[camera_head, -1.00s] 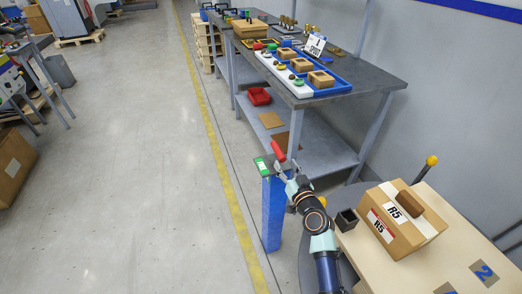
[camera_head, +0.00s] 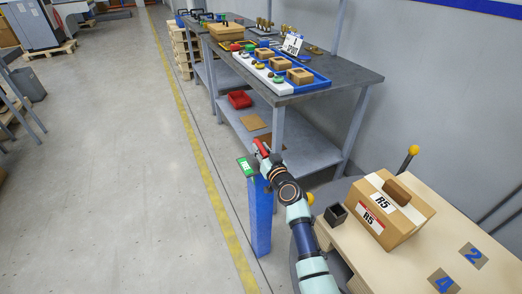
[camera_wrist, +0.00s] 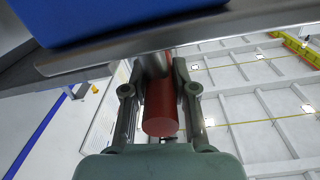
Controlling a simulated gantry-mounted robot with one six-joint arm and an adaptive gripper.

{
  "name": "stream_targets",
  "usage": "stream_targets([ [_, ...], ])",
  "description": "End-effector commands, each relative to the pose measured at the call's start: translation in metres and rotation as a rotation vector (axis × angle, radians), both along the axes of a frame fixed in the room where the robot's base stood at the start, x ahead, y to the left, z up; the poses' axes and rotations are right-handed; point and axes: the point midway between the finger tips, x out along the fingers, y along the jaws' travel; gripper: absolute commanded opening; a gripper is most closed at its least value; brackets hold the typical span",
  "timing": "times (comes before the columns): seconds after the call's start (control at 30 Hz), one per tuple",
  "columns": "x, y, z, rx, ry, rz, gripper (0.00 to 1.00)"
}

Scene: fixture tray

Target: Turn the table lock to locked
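The table lock shows in the head view as a red handle (camera_head: 262,148) beside a green label plate (camera_head: 245,166) on top of a blue post (camera_head: 260,215). My gripper (camera_head: 266,162) is at the handle, reaching it from the lower right. In the wrist view, the red handle (camera_wrist: 161,108) lies between the two fingers of my gripper (camera_wrist: 161,85), its round end towards the palm. The finger pads look pressed to both its sides. A metal shaft (camera_wrist: 152,64) joins the handle's far end. The label is too small to read.
A grey workbench (camera_head: 340,82) with a blue tray (camera_head: 318,84) stands behind the post. A pale table (camera_head: 330,235) with a cardboard box (camera_head: 408,240) and a small dark open box (camera_head: 337,212) is at the right. Floor left of the post is clear.

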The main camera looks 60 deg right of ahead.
Motion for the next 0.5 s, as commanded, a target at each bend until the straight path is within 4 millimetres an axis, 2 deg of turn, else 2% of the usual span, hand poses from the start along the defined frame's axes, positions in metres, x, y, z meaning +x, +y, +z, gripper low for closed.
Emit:
stream_targets([
  [0.03,-0.0001,0.0001,-0.0001,0.000,0.000,0.000,0.09],
  [0.1,-0.0001,0.0001,-0.0001,0.000,0.000,0.000,0.00],
  [0.5,0.0012,0.0002,0.0037,0.008,0.005,-0.072,0.00],
])
